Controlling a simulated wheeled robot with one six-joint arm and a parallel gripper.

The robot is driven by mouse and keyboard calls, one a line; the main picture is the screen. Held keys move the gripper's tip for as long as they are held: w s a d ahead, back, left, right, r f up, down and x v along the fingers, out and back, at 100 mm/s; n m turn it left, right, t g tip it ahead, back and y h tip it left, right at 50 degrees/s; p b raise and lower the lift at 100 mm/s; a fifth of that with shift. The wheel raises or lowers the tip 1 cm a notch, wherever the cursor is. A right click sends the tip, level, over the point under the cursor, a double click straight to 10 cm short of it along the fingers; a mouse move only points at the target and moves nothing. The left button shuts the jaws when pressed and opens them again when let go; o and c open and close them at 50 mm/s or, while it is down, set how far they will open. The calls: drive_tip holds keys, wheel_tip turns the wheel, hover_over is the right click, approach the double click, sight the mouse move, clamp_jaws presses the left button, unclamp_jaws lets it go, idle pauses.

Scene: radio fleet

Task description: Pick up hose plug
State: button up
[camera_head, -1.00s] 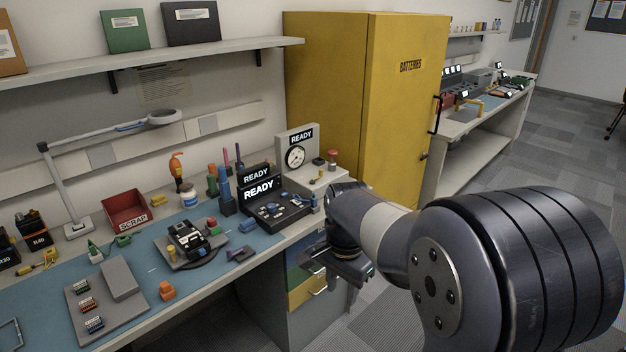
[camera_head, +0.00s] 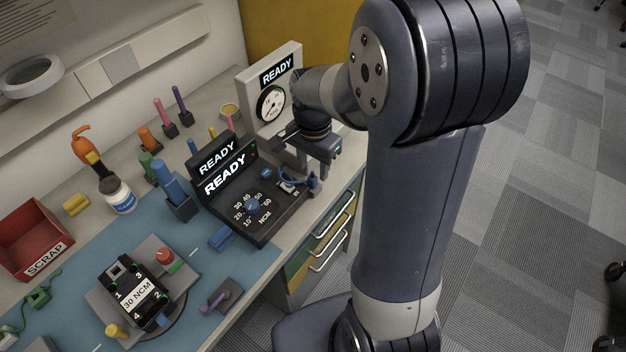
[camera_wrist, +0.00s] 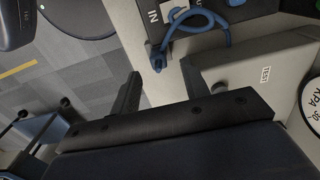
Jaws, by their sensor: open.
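A blue hose (camera_wrist: 205,17) curls out beside the dark block marked IN in the wrist view, and its blue plug end (camera_wrist: 158,63) hangs at the bench's edge. The hose plug also shows in the head view (camera_head: 312,184), at the right end of the dark READY console. My gripper (camera_wrist: 160,76) is open and empty, its two dark fingers pointing towards the plug. The plug appears in line with the gap between the fingers, beyond their tips. In the head view my gripper (camera_head: 308,150) is above the bench's front right, and its fingers are partly hidden.
The READY console (camera_head: 262,212) and the gauge panel (camera_head: 276,95) stand close to my gripper. A grey TEST block (camera_wrist: 245,75) lies beside the right finger in the wrist view. Drawers (camera_head: 325,235) are below the bench edge. Carpeted floor is open to the right.

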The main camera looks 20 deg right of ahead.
sight(313, 176)
wheel_tip(313, 176, down, 4)
drive_tip(key=shift+s+a+f, duration=0.1)
drive_tip(key=shift+s, duration=0.05)
drive_tip(key=shift+c, duration=0.3)
clamp_jaws()
